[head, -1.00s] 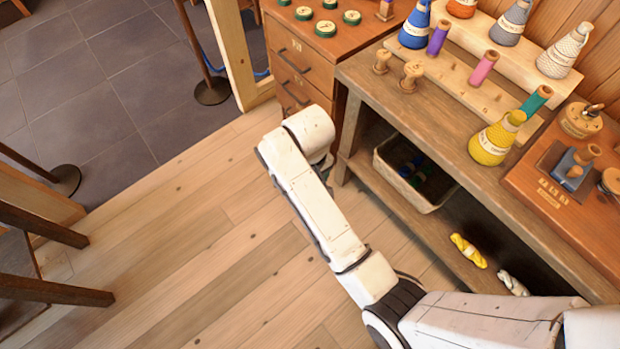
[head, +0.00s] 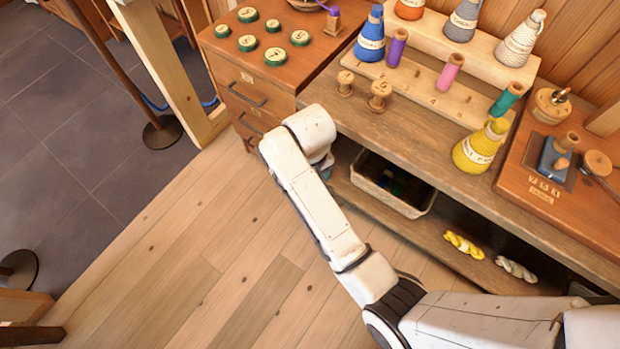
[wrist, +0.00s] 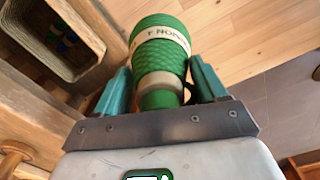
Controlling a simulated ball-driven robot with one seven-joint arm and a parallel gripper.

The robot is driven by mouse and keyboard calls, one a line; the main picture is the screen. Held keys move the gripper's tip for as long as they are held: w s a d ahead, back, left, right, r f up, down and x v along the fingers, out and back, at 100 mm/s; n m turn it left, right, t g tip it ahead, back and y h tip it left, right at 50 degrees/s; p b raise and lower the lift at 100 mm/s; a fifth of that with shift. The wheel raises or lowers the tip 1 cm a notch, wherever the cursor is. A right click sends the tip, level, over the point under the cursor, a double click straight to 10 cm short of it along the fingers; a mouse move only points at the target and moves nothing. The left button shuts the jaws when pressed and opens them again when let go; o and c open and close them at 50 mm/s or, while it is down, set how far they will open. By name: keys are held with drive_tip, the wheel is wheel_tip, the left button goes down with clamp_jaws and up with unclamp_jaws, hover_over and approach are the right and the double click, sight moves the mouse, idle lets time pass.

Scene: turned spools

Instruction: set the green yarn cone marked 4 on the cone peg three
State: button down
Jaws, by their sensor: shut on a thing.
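A green yarn cone (wrist: 160,85) with a white label band sits between the teal fingers of my gripper (wrist: 160,72) in the wrist view. The fingers are shut on it. The label lettering is small and I cannot read its number for sure. In the head view the held cone and the fingers are mostly hidden behind my arm's end, low in front of the bench. Blue (head: 370,38), orange (head: 409,8), grey (head: 464,20) and white (head: 520,40) cones stand at the bench's back. I cannot make out which peg is three.
Purple (head: 396,48), pink (head: 449,72) and teal (head: 507,99) spools stand on a numbered board (head: 420,88). A yellow cone (head: 480,150) stands at its right. Two wooden spools (head: 378,96) are at left. A bin (head: 410,207) and yarn skeins (head: 463,245) lie below. Open floor is at left.

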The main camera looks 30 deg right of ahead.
drive_tip(key=shift+w+d+r+p, duration=0.1)
drive_tip(key=shift+r+p, duration=0.75)
drive_tip(key=shift+r, duration=0.1)
drive_tip(key=shift+w+d+r+p, duration=0.1)
drive_tip(key=shift+r+p, duration=0.5)
drive_tip(key=shift+p, duration=0.05)
wheel_tip(320, 180, up, 9)
drive_tip(key=p, duration=0.9)
drive_tip(key=shift+r, duration=0.15)
drive_tip(key=shift+d, duration=0.1)
drive_tip(key=shift+w, duration=0.1)
